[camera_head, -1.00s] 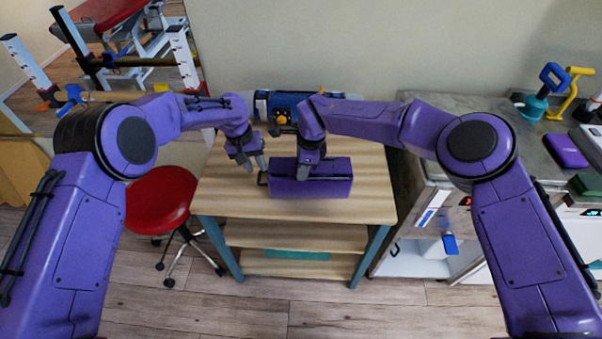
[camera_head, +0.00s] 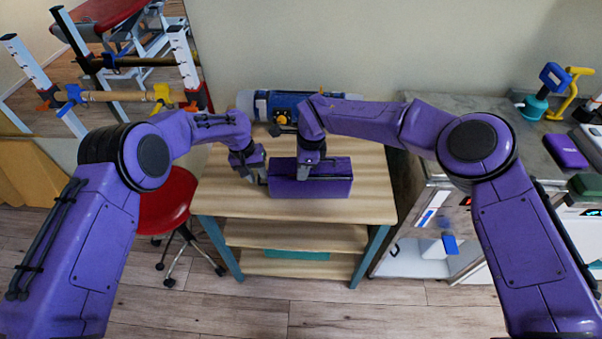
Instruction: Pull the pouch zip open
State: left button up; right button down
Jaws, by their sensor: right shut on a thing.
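The purple pouch (camera_head: 335,187) lies on the wooden top of a small trolley table (camera_head: 370,205). A dark line runs along its top. My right gripper (camera_head: 303,174) is over the left half of the pouch, pointing down and shut on it. My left gripper (camera_head: 255,180) is at the pouch's left end, at or very close to a small dark tab there. Its fingertips are small and partly hidden, so I cannot tell whether they are open or shut, or touching the tab.
A blue cylindrical item (camera_head: 285,105) lies at the back of the table by the wall. A red stool (camera_head: 165,205) stands to the left. A grey counter (camera_head: 500,150) with a purple box (camera_head: 566,151) is on the right. The table front is clear.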

pick_arm(q)
grip_shut()
pick_arm(e)
jog(key=shift+d, duration=6.25)
jog(key=c, duration=1)
grip_release()
jog(key=shift+c, duration=0.2)
pick_arm(q)
jog(key=shift+o, duration=0.4)
grip_release()
pick_arm(e)
notch_tip(320, 180, up, 8)
